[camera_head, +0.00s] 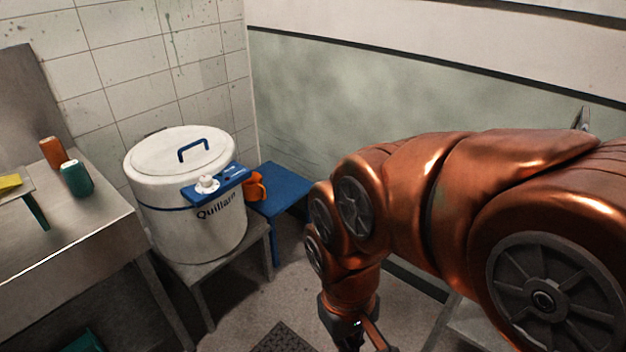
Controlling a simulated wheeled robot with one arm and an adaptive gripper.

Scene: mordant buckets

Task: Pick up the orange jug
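The orange jug (257,188) is small in the head view, just right of the large white drum. It appears to stand on the near left part of a blue table (287,183). The drum's blue front panel (216,186) is close beside it and seems to cover part of its left side. My gripper (357,343) points down at the bottom edge of the view, well right of and nearer than the jug. It is apart from the jug. Its fingertips are cut off by the frame, so its opening is unclear.
The white lidded drum (168,222) stands on a low grey stand (207,271). A metal bench (75,225) at left holds an orange-brown container (53,152) and a green one (76,178). A dark floor grate (281,340) lies at the bottom. Floor between the blue table and my arm looks clear.

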